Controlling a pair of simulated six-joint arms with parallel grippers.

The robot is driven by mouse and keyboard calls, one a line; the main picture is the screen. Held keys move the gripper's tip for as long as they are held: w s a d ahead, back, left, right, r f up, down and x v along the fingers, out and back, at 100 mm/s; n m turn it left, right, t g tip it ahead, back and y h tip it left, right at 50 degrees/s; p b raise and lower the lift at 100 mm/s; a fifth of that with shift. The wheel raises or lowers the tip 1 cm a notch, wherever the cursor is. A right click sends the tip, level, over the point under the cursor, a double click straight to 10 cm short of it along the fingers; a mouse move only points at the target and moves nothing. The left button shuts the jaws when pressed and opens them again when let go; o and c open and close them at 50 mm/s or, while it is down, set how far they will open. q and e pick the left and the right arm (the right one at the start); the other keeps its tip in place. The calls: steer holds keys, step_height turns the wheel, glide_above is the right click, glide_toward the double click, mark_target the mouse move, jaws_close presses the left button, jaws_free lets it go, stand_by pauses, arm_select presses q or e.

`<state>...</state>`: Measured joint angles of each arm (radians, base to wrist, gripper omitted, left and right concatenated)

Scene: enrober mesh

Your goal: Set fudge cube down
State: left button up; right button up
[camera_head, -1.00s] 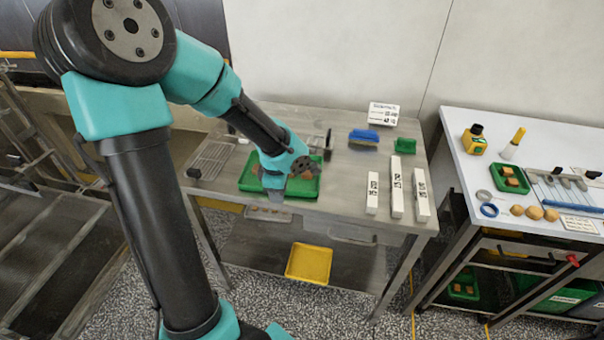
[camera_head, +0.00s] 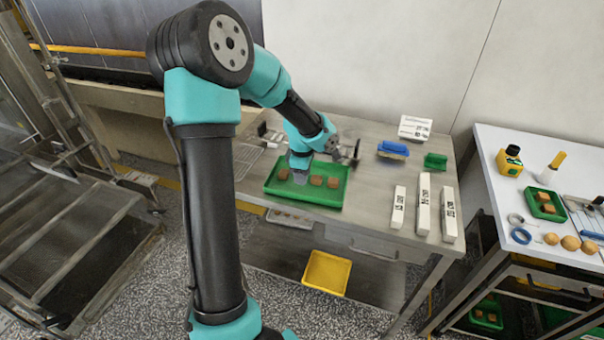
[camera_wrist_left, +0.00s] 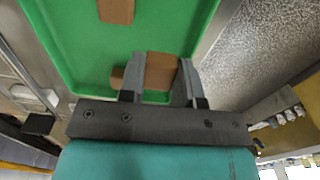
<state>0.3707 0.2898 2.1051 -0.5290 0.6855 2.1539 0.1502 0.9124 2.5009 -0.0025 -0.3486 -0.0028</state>
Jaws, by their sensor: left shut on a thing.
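The green tray (camera_head: 325,197) lies on the steel table. Brown fudge cubes sit in it, one left of my fingers (camera_head: 284,174) and others to their right (camera_head: 333,182). My left gripper (camera_head: 300,175) reaches down into the tray area. In the left wrist view it is shut on a fudge cube (camera_wrist_left: 160,70), gripped between its two grey fingers above or at the tray floor (camera_wrist_left: 75,45); contact is unclear. Another cube (camera_wrist_left: 115,10) lies farther off, and one more (camera_wrist_left: 118,76) is partly hidden behind the left finger. My right gripper is not in view.
A blue brush (camera_head: 393,149), a small green container (camera_head: 436,161) and several white labelled blocks (camera_head: 423,205) stand right of the tray. A wire rack (camera_head: 247,158) is at its left. A yellow tray (camera_head: 326,272) sits on the shelf below.

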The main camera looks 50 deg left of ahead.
arm_select(q)
steer(key=w+a, duration=0.3)
steer(key=shift+w+a+f, duration=0.15)
steer(key=shift+a+f, duration=0.1)
steer(key=shift+a, duration=0.15)
steer(key=shift+f, duration=1.75)
steer(key=shift+f, duration=0.15)
steer(key=o, duration=0.7)
step_height(320, 180, up, 12)
steer(key=shift+r, duration=0.2)
